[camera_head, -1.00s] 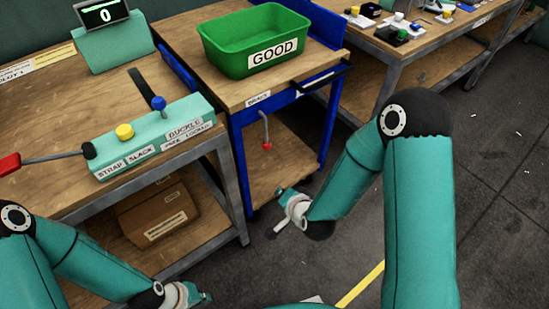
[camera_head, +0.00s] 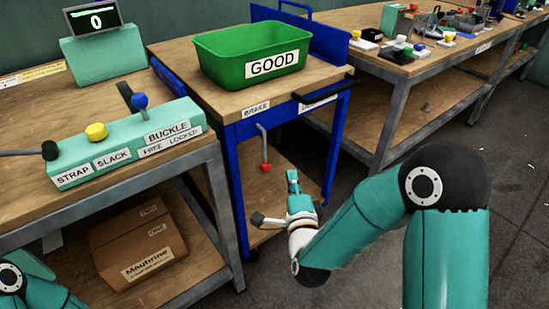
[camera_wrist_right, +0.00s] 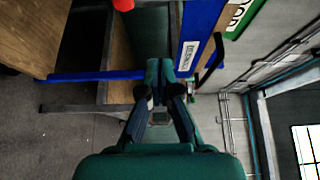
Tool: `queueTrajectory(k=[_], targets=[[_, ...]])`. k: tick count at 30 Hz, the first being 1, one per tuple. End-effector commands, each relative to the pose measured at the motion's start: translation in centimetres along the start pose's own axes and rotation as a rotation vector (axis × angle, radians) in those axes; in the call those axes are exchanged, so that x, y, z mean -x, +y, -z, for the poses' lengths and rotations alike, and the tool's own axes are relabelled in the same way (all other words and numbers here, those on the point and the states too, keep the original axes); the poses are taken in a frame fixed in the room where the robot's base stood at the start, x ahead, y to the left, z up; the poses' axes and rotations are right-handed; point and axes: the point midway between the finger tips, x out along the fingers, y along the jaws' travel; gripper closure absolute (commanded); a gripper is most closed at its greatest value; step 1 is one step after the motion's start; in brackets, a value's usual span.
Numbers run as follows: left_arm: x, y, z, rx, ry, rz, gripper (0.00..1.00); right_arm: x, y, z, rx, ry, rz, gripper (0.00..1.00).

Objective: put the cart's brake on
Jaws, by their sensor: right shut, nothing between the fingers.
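The cart (camera_head: 228,150) is blue with a wooden top and stands at the middle of the head view. Its brake lever (camera_head: 262,140) is a grey rod with a red knob (camera_head: 265,167), hanging down below the BRAKE label (camera_head: 256,108) on the front. My right gripper (camera_head: 293,178) is shut and empty, a little below and right of the knob in the head view, apart from it. In the right wrist view the shut fingertips (camera_wrist_right: 160,70) show in the middle, with the red knob (camera_wrist_right: 123,4) at the top edge. My left gripper is out of view.
A green bin (camera_head: 222,70) marked GOOD stands on the cart. A wooden bench (camera_head: 120,88) with a teal strap and buckle fixture (camera_head: 125,148) is at left, with a carton (camera_head: 138,245) on its lower shelf. Another bench (camera_head: 400,72) is at right. Grey floor is clear at right.

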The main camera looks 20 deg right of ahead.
Motion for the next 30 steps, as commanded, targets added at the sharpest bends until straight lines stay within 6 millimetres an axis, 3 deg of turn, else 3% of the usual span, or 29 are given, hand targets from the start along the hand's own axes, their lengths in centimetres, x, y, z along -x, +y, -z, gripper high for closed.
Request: queueTrajectory(k=[8,19,24,30], targets=[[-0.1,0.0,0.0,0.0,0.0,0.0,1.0,-2.9,0.1,0.0,0.0,0.001,0.001,1.0],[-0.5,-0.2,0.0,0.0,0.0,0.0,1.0,-10.3,0.1,0.0,0.001,0.001,0.001,1.0],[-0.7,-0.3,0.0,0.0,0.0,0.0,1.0,-9.0,0.2,-2.8,0.002,-0.006,-0.002,1.0],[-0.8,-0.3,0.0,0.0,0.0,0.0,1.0,-8.6,0.1,-3.9,0.001,-0.004,-0.001,1.0]])
